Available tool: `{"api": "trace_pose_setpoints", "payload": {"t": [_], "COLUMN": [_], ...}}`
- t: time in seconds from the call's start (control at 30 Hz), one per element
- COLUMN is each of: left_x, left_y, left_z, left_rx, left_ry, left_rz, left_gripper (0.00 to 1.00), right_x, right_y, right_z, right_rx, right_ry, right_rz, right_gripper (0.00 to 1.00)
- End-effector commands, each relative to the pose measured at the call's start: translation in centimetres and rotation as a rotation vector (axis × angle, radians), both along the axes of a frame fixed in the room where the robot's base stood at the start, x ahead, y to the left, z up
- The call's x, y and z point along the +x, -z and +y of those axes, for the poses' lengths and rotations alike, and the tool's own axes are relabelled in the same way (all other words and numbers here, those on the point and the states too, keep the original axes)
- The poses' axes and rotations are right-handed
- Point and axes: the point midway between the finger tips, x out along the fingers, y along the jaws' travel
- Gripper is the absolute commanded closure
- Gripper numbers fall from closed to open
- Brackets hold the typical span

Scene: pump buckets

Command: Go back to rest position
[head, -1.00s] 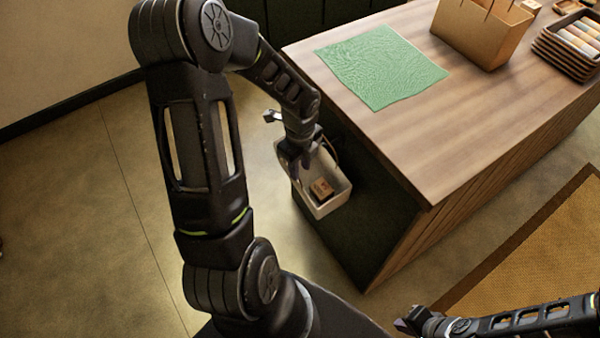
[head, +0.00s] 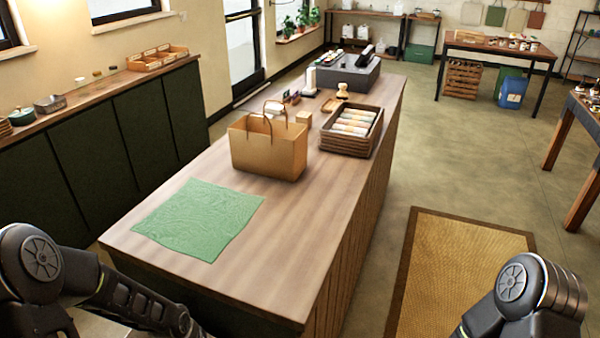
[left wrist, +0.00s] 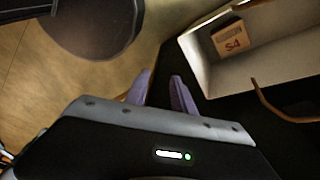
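My left gripper (left wrist: 160,90) shows in the left wrist view with its two purple-grey fingers apart and nothing between them. A pale bin (left wrist: 260,60) is to the right of the fingers, apart from them. A small brown box marked "S4" (left wrist: 231,38) lies inside the bin. In the head view only the upper links of my two arms show, at the lower left and lower right corners. Both grippers are below the head view's frame, and my right gripper is in no current view.
A wooden counter (head: 290,223) fills the middle, with a green cloth (head: 197,218), a tan bag (head: 268,148) and a crate of rolls (head: 351,131) on it. A woven mat (head: 456,270) lies on the floor at right. Dark cabinets (head: 95,155) line the left wall.

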Motion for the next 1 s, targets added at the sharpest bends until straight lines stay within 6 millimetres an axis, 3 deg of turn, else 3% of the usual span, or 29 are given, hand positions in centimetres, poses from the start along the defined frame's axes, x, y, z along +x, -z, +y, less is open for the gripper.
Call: {"api": "trace_pose_setpoints", "payload": {"t": [0.03, 0.1, 0.2, 0.3, 0.5, 1.0], "left_x": [-1.3, -3.1, -6.1, -8.9, -11.5, -11.5], "left_y": [1.6, 3.5, 5.6, 7.0, 8.2, 8.2], "left_z": [-3.6, -7.9, -12.4, -14.9, -16.2, -16.2], "left_rx": [-0.057, -0.124, -0.175, -0.185, -0.173, -0.174], "left_ry": [-0.122, -0.354, -0.679, -0.945, -1.208, -1.224], "left_rz": [0.042, 0.109, 0.217, 0.300, 0.362, 0.364], "left_gripper": [0.70, 0.70, 0.70, 0.70, 0.70, 0.70], "right_x": [0.0, 0.0, 0.0, 0.0, 0.0, 0.0], "right_y": [0.0, 0.0, 0.0, 0.0, 0.0, 0.0], "right_z": [0.0, 0.0, 0.0, 0.0, 0.0, 0.0], "right_rx": [0.000, 0.000, 0.000, 0.000, 0.000, 0.000], "right_ry": [0.000, 0.000, 0.000, 0.000, 0.000, 0.000], "right_rz": [0.000, 0.000, 0.000, 0.000, 0.000, 0.000], "right_gripper": [1.00, 1.00, 1.00, 1.00, 1.00, 1.00]}}
